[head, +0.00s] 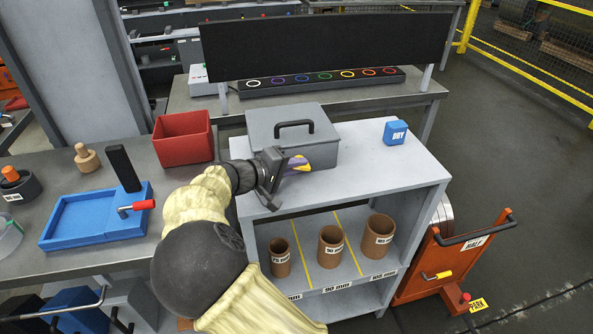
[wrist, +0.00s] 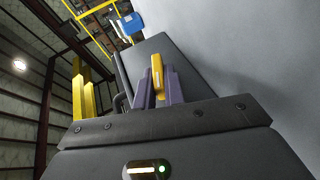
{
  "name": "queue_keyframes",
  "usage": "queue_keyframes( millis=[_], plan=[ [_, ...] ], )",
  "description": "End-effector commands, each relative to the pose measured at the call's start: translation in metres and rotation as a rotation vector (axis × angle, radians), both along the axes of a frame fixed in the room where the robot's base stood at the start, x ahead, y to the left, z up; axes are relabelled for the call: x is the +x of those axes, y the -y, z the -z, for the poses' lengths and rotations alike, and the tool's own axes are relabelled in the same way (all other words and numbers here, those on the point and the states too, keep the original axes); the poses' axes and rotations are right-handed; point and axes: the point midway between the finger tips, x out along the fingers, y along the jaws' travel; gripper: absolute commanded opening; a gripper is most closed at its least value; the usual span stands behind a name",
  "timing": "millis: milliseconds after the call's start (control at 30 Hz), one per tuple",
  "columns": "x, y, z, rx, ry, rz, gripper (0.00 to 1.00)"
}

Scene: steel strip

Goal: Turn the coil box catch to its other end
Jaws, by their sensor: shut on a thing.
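The coil box (head: 322,122) is a grey lidded box with a black handle on top of the grey shelf unit. Its catch (wrist: 157,72) is a small yellow lever on the box's front side. My gripper (head: 292,166) is at the front of the box, and its purple fingers (wrist: 158,92) are closed around the yellow catch. In the head view my wrist and fingers hide most of the catch and part of the box front. I cannot tell from here which end the catch points to.
A blue block marked DRY (head: 396,132) stands right of the box on the bare shelf top (head: 385,170). A red bin (head: 183,137) and a blue tray (head: 85,222) with a red-handled lever are at the left. Brown tubes stand on the shelf below, with an orange cart (head: 440,262) beside.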

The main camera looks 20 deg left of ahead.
Motion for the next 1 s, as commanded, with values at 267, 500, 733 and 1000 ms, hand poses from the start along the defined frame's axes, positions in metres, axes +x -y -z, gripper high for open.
queue_keyframes(
  millis=[267,500,733,1000],
  plan=[
    [-0.0003,-0.0011,0.0013,-0.066,0.041,-0.002,0.00],
    [-0.0001,-0.0006,0.0008,-0.072,0.045,-0.001,0.00],
    [-0.0002,-0.0005,0.0011,-0.071,0.044,-0.001,0.23],
    [-0.0001,-0.0002,0.0013,-0.072,0.043,0.000,0.33]
  ],
)
